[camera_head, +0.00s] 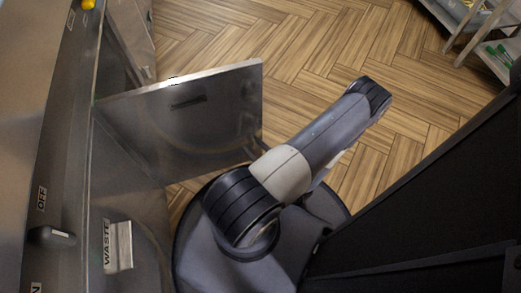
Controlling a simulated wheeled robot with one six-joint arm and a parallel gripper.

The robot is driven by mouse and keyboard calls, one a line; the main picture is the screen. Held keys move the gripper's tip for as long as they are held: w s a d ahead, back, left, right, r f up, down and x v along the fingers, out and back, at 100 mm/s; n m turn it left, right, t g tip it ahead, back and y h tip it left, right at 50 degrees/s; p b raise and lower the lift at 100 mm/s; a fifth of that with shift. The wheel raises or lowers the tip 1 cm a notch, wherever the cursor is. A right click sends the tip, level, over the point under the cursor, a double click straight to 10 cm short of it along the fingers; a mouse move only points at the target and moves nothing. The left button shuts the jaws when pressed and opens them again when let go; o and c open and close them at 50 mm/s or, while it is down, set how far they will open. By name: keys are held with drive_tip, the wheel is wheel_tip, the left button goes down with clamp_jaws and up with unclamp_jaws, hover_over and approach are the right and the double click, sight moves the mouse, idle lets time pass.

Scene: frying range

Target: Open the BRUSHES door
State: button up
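A grey metal door (200,115) stands swung out from the front of the range, its top edge running from the cabinet toward the right. A dark slot shows near its top. No BRUSHES label is readable on it, so I cannot tell from lettering which door it is. My arm rises to the right of the door and bends at an elbow over the floor. My gripper cannot be made out; the part of the arm beyond the elbow is mostly hidden. A thin dark piece near the door's lower free edge is too small to identify.
A panel labelled WASTE (118,246) is on the range front, nearer than the open door. A knob (52,236) by an OFF label sits on the left. Shelving (480,35) stands at the top right. The wooden floor (310,50) beyond the door is clear.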

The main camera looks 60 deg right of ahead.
drive_tip(key=p+v, duration=0.2)
drive_tip(key=v, duration=0.8)
drive_tip(key=shift+s+a, duration=0.2)
drive_tip(key=shift+s, duration=0.05)
idle(0.6)
drive_tip(key=shift+b+x, duration=0.55)
drive_tip(key=shift+x, duration=3.55)
drive_tip(key=shift+d, duration=0.15)
